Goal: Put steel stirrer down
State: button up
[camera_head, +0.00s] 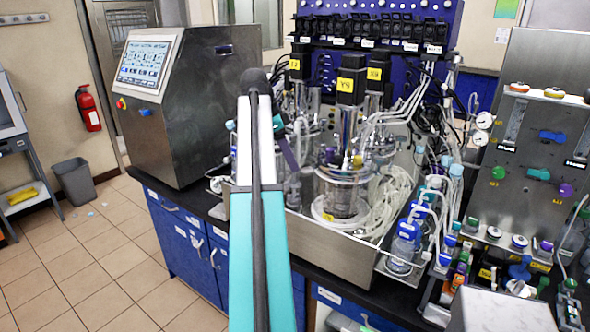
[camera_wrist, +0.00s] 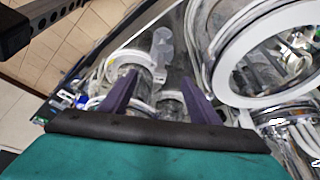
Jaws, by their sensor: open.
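My gripper (camera_wrist: 160,80) shows two purple fingers in the wrist view, spread apart, with nothing clearly held between them. In the head view, a purple finger (camera_head: 289,152) shows just right of my white and teal arm, which hides the rest. The gripper is over the left part of the steel tray (camera_head: 333,238). A clear vessel with a white ring (camera_wrist: 137,62) lies just beyond the left finger; a cylindrical part (camera_wrist: 170,102) shows low between the fingers.
A glass bioreactor vessel (camera_head: 343,190) with a black motor head (camera_head: 351,85) stands right of my gripper, with loose tubing around it. A steel control cabinet (camera_head: 200,100) stands left. Blue-capped bottles (camera_head: 403,243) stand right of the tray.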

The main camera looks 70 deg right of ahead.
jog(key=shift+v, duration=2.25)
